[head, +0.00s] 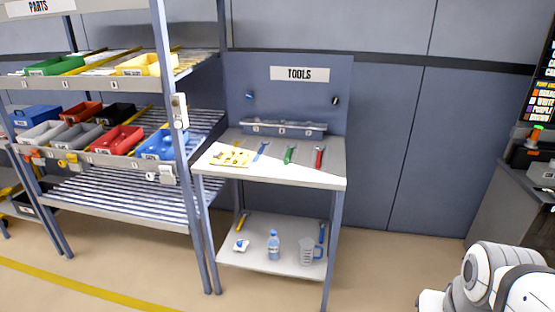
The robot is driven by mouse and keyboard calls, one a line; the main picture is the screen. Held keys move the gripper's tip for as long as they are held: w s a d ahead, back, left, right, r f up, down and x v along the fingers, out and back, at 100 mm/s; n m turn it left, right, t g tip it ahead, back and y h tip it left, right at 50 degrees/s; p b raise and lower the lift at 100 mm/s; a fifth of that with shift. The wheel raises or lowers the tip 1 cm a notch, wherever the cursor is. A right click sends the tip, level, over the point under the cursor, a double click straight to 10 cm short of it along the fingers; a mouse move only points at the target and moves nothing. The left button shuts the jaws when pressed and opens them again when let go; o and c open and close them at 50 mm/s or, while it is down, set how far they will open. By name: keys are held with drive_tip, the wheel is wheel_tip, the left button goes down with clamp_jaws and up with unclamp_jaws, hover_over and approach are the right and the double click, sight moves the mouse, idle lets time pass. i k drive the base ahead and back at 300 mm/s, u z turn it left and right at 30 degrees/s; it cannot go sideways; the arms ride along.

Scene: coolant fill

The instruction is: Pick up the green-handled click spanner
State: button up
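The green-handled click spanner (289,154) lies on the top of the tool table (318,179), under the TOOLS sign (299,73). It lies between a blue-handled tool (261,150) on its left and a red-handled tool (319,156) on its right. Only my white arm housing shows at the lower right; my gripper is not in view.
A bottle (274,245), a clear jug (311,251) and other items stand on the lower shelf (268,262). A parts rack with coloured bins stands left. The floor right of the table is clear.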

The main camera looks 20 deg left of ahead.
sight(288, 155)
drive_tip(key=z, duration=0.05)
drive_tip(key=k, duration=0.6)
drive_tip(key=u, duration=0.6)
drive_tip(key=i, duration=1.45)
drive_tip(key=u, duration=0.45)
drive_tip(key=i, duration=0.45)
drive_tip(key=u, duration=0.2)
drive_tip(key=k, duration=1.25)
drive_tip(key=z, duration=0.5)
drive_tip(key=i, duration=1.95)
